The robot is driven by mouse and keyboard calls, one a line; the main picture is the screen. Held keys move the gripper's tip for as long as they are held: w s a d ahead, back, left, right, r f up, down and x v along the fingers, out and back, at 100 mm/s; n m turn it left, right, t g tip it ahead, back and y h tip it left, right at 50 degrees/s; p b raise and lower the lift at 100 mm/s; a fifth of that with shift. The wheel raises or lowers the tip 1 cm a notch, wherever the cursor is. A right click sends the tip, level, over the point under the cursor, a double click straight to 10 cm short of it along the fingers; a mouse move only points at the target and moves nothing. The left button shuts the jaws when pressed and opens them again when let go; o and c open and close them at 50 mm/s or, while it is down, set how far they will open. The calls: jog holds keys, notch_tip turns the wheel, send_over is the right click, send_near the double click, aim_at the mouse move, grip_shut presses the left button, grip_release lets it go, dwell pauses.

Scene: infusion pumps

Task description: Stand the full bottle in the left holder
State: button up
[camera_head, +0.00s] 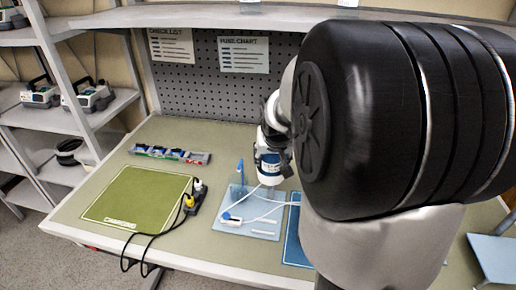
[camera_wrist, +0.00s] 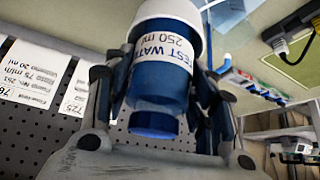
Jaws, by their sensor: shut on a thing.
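In the wrist view the bottle (camera_wrist: 163,75) shows label text reading "TEST WATER 250 ml" and a blue end. My gripper (camera_head: 275,145) is shut on it, with a finger on each side in the wrist view. The bottle hangs above the table, beside and right of a blue upright post (camera_head: 241,172) on a light-blue board (camera_head: 255,232). White tubing and a small white device (camera_head: 231,219) lie on that board. I cannot tell which part is the left holder; my arm hides the right side.
A green mat (camera_head: 135,197) lies at left, with a black power strip (camera_head: 195,197) and cables beside it. A row of small blue and grey parts (camera_head: 168,154) lies behind. A darker blue board (camera_head: 293,240) is partly hidden by my arm. A pegboard (camera_head: 190,75) stands behind.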

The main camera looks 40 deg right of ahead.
dwell(0.3)
jog(key=o, duration=1.3)
jog(key=shift+o, duration=0.7)
jog(key=shift+o, duration=1.4)
jog(key=shift+r+p, duration=2.7)
jog(key=shift+r, duration=0.8)
